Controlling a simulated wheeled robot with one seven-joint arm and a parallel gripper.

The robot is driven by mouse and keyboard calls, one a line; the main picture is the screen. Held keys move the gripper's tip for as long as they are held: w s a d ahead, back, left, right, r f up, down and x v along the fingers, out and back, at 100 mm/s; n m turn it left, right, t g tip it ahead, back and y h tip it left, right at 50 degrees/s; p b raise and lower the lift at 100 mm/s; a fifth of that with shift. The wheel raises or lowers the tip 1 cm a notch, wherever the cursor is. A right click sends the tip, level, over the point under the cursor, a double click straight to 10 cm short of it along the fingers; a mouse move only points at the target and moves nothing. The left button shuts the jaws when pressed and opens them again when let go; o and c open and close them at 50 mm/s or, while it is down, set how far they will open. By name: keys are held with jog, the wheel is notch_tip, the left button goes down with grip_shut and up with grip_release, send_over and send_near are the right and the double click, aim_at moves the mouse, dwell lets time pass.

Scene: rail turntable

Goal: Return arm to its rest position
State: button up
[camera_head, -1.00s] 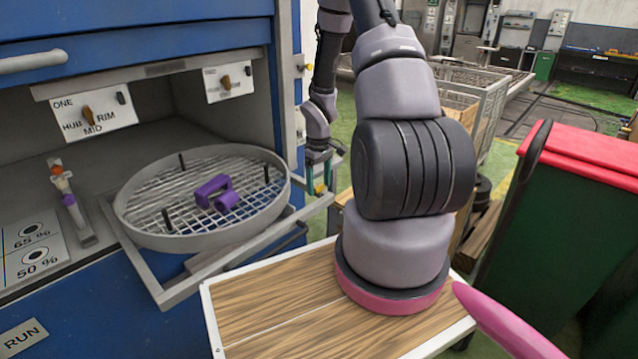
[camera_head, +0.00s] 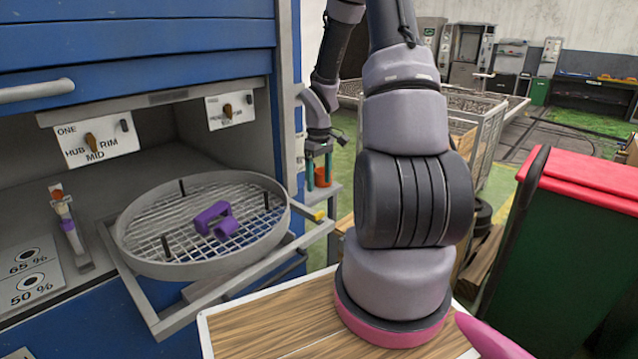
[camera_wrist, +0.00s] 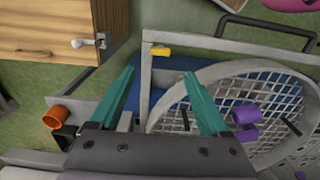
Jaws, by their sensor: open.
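My gripper (camera_head: 318,178) hangs with its fingers down, just beyond the right end of the pulled-out rail frame (camera_head: 240,262). In the wrist view its two teal fingers (camera_wrist: 160,78) are spread apart with nothing between them. The round mesh turntable (camera_head: 130,255) sits on the frame, left of my gripper in the head view. A purple part (camera_head: 222,222) lies on the mesh and also shows in the wrist view (camera_wrist: 246,115). My arm stands above the wooden top at front.
An orange cup (camera_head: 322,177) stands near my gripper; it shows at left in the wrist view (camera_wrist: 55,116). A yellow piece (camera_head: 317,215) marks the frame corner. The blue cabinet (camera_head: 140,85) is at left. A green bin with red lid (camera_head: 585,180) stands at right.

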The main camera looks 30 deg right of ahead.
dwell(0.3)
jog(key=s+a+r+m+t, duration=0.2)
jog(key=s+a+r, duration=0.1)
jog(key=r, duration=0.7)
jog(key=s+a+r+m+t, duration=0.1)
jog(key=s+a+r+m, duration=0.15)
jog(key=r, duration=0.85)
jog(key=s+a+r+m+t+y, duration=0.1)
jog(key=s+a+r+m+t, duration=0.1)
jog(key=s+a+r, duration=0.2)
jog(key=s+a+r+m+t+y, duration=0.1)
jog(key=s+a+r, duration=0.3)
jog(key=s+r, duration=0.4)
jog(key=shift+s+m+t, duration=0.45)
jog(key=shift+s+t, duration=0.05)
jog(key=shift+s, duration=0.65)
